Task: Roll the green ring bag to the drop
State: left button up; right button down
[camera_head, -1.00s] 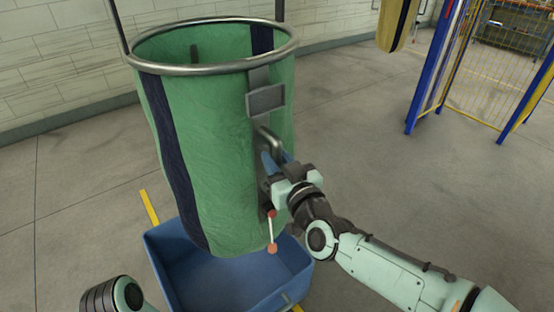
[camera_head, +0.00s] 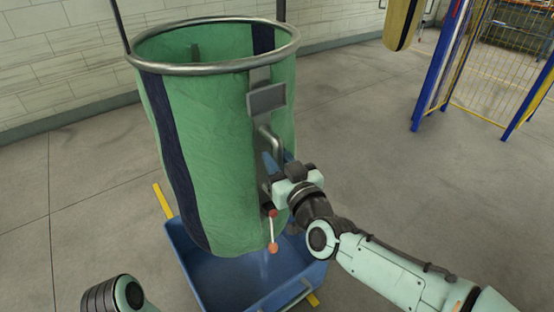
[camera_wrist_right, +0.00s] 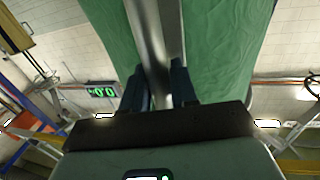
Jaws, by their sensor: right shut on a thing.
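The green ring bag (camera_head: 215,150) hangs upright from a metal ring (camera_head: 175,68), with dark blue stripes down its side. A metal strip with a grey plate (camera_head: 267,98), a bent handle (camera_head: 272,142) and a lever with red ball ends (camera_head: 273,232) runs down its front. My right gripper (camera_head: 271,165) is shut on the metal handle; in the right wrist view its dark fingers (camera_wrist_right: 158,88) close on the grey metal against green cloth. A blue tub (camera_head: 240,272) stands on the floor below the bag. My left gripper is out of the picture.
A blue and yellow mesh fence (camera_head: 490,85) stands at the right, and a yellow bag (camera_head: 400,22) hangs at the top. A pale block wall (camera_head: 60,60) runs behind. The floor between is clear.

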jog(key=shift+f, duration=0.25)
jog(key=c, duration=1.2)
grip_release()
jog(key=shift+c, duration=0.2)
jog(key=shift+o, duration=1.1)
jog(key=shift+d, duration=0.1)
jog(key=shift+r, duration=0.15)
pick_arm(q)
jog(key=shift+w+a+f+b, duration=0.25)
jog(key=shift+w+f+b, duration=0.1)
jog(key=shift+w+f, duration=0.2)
pick_arm(e)
jog(key=v, duration=1.3)
jog(key=shift+s, duration=0.2)
